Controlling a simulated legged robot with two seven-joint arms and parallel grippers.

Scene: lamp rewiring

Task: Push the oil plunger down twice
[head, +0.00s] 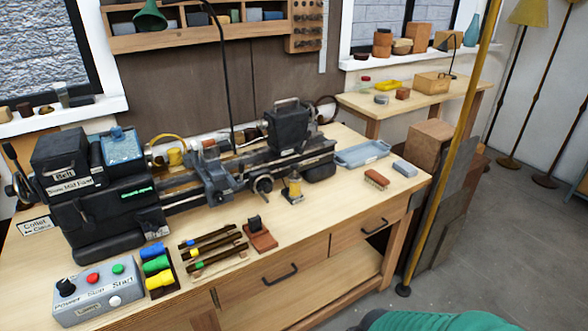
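Nothing touches the can. Neither my left nor my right gripper shows in the head view.
A red-brown block with a dark top (261,235) and a brush (376,179) flank the can. A grey control box (98,297) sits front left. A yellow pole (448,140) rises past the bench's right end. A green rounded thing (440,321) shows at the bottom.

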